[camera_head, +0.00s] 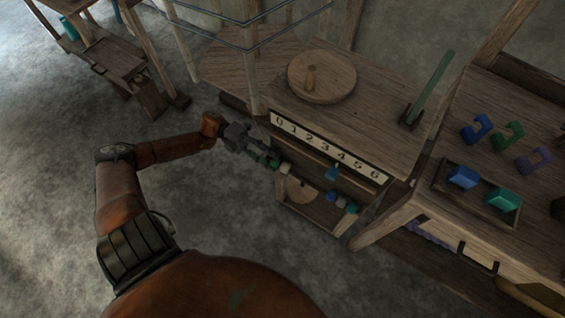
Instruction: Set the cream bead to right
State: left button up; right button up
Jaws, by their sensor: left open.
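The cream bead (284,168) is small and pale. It sits at the left end of the bead rack under the number strip (328,149), which reads 0 to 6. A green bead (274,163) is just left of it. My left gripper (262,154) comes in from the left, open, with its fingertips close to the green and cream beads. I cannot tell whether it touches them. A blue bead (332,173) is further right, and several blue, pale and teal beads sit lower right, one of them blue (331,197). My right gripper is not in view.
A round wooden disc (322,77) with a peg lies on the bench above the strip. A green upright bar (432,88) stands right of it. A tray (440,182) with blue and teal pieces is at the right. Open floor lies at the left.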

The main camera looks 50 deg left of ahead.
aim_at(279, 165)
pick_arm(q)
jog(key=shift+x, duration=1.95)
jog(key=shift+f, duration=0.1)
jog(key=shift+c, duration=0.5)
grip_shut()
